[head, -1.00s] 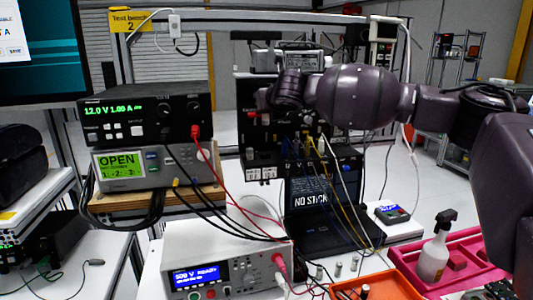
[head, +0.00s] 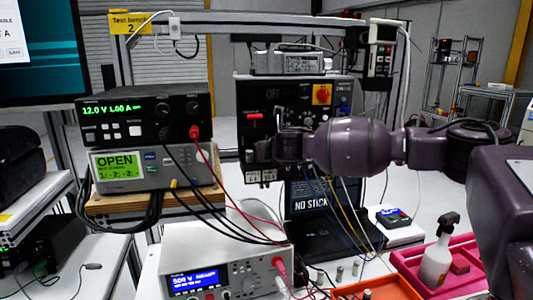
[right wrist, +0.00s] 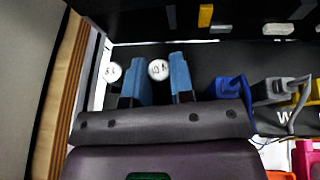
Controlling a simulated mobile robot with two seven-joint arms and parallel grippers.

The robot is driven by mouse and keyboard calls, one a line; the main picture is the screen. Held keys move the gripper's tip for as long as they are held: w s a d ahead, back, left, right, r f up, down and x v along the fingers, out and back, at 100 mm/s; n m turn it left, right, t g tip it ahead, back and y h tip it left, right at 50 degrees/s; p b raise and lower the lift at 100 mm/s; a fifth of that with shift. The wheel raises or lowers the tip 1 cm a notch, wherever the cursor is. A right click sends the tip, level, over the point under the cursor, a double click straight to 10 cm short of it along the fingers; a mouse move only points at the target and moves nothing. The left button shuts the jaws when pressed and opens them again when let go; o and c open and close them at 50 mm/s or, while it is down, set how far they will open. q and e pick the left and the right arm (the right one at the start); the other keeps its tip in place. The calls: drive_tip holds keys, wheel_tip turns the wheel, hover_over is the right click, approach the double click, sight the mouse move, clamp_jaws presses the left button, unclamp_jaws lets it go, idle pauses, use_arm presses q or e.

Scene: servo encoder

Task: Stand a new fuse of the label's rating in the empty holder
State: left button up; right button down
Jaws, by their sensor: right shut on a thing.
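My right gripper (head: 264,150) is in front of the lower left part of the black test panel (head: 285,95). In the right wrist view its two blue-padded fingers are shut on a fuse (right wrist: 159,69), whose round white end carries a dark marking that I cannot read surely. A second, similar marked white end (right wrist: 111,72) shows left of the fingers, apart from them. The gripper hides this part of the panel in the head view, so I cannot make out the empty holder. Small white labels (head: 252,177) sit at the panel's lower edge, unreadable. My left gripper is out of view.
Blue, grey and yellow plugs with leads (right wrist: 285,88) are close right of the fingers. The power supply stack (head: 150,130) on a wooden shelf stands left. Small metal cylinders (head: 339,272) stand on the bench beside an orange tray (head: 380,290). A laptop (head: 320,205) sits below the panel.

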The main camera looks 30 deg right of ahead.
drive_tip(key=c, duration=1)
unclamp_jaws()
drive_tip(key=shift+r, duration=0.1)
drive_tip(key=v, duration=1.2)
